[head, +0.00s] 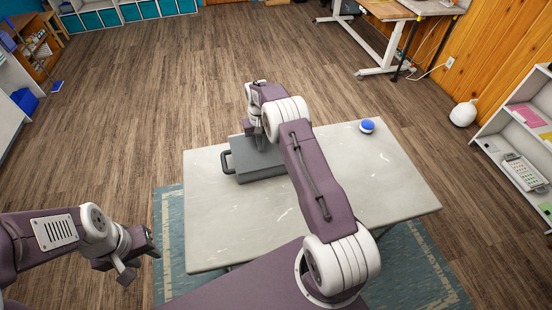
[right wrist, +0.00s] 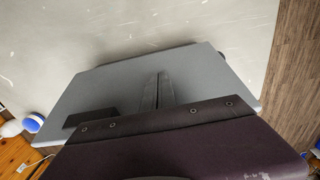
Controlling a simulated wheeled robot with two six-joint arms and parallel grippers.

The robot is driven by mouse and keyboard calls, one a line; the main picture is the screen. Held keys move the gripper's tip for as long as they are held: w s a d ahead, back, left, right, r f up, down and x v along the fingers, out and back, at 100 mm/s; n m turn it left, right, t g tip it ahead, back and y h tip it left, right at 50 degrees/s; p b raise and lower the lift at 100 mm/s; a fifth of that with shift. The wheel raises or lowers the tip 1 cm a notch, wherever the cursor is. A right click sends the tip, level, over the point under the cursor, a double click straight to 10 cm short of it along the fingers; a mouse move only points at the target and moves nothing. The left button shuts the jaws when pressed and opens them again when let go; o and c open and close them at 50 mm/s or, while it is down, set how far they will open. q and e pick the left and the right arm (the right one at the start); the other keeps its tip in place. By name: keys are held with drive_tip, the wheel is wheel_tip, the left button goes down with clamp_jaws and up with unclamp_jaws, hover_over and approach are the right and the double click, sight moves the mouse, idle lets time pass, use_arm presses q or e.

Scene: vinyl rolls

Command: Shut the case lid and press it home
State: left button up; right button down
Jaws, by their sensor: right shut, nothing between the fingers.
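The grey case (head: 262,172) lies on the table, with its dark handle (head: 226,161) on the left side. Its lid looks down flat on the body, though my right arm covers part of it and I cannot tell if a small gap remains. In the right wrist view the lid's flat grey top (right wrist: 205,80) fills the middle, with a dark rectangular patch (right wrist: 90,118) on it. My right gripper (right wrist: 158,76) is shut and empty, its fingertips over the lid; contact is hard to tell. My left gripper (head: 142,261) is open and empty, off the table's left side.
The pale table (head: 225,230) is mostly bare around the case. A blue and white round object (head: 367,126) sits near its far right corner. A white shelf (head: 515,150) stands to the right, and a teal rug (head: 170,235) lies under the table.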

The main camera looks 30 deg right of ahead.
drive_tip(key=shift+w+d+f+b, duration=0.15)
drive_tip(key=shift+w+b, duration=0.2)
drive_tip(key=shift+w, duration=0.3)
drive_tip(key=shift+w+d+b, duration=0.1)
drive_tip(key=shift+w+b, duration=0.25)
drive_tip(key=shift+w, duration=0.25)
wheel_tip(320, 180, up, 10)
drive_tip(key=p, duration=0.8)
